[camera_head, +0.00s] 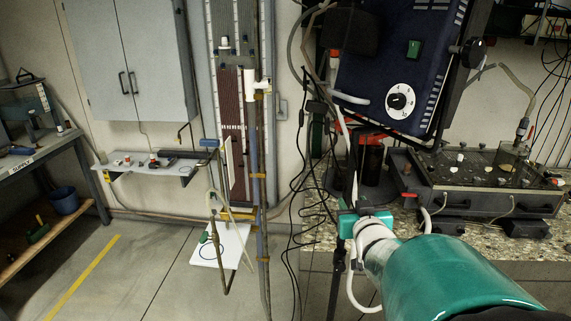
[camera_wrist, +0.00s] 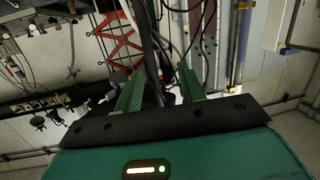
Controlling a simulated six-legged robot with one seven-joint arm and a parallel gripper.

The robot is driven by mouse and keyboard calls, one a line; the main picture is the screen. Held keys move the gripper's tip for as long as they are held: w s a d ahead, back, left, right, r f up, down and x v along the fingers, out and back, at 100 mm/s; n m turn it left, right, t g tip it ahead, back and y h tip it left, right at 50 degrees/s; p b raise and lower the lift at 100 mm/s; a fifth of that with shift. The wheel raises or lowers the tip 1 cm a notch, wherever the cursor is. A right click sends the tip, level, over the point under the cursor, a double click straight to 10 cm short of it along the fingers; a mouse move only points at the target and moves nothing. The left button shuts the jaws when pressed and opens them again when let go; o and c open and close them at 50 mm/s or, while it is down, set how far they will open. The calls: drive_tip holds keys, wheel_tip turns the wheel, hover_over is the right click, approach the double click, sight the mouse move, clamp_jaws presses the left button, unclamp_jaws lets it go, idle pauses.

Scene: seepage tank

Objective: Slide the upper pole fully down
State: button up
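A tall grey pole (camera_head: 253,130) with a white fitting at its top stands in front of the ribbed wall panel, left of centre in the head view. Yellowish bands sit along its lower length. Where the upper pole ends and a lower one begins is not clear. A banded pole (camera_wrist: 241,45) also shows at the right of the wrist view, probably the same one. My gripper (camera_head: 352,207) is right of the pole in the head view, apart from it. In the wrist view its two green fingers (camera_wrist: 161,88) are spread, with nothing clearly held.
Black cables (camera_head: 297,190) hang between the pole and my gripper. A workbench with a dark device (camera_head: 480,190) and a blue control box (camera_head: 405,70) is at right. A white board (camera_head: 220,246) is low beside the pole. Open floor (camera_head: 150,270) lies at left.

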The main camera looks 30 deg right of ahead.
sight(352, 176)
drive_tip(key=w+d, duration=0.2)
drive_tip(key=w, duration=0.2)
drive_tip(key=w+d+t, duration=0.1)
drive_tip(key=w+d, duration=0.2)
drive_tip(key=w+d+t, duration=0.1)
drive_tip(key=w+d, duration=0.2)
drive_tip(key=w, duration=0.1)
drive_tip(key=shift+w+d, duration=0.15)
drive_tip(key=shift+w, duration=0.15)
clamp_jaws()
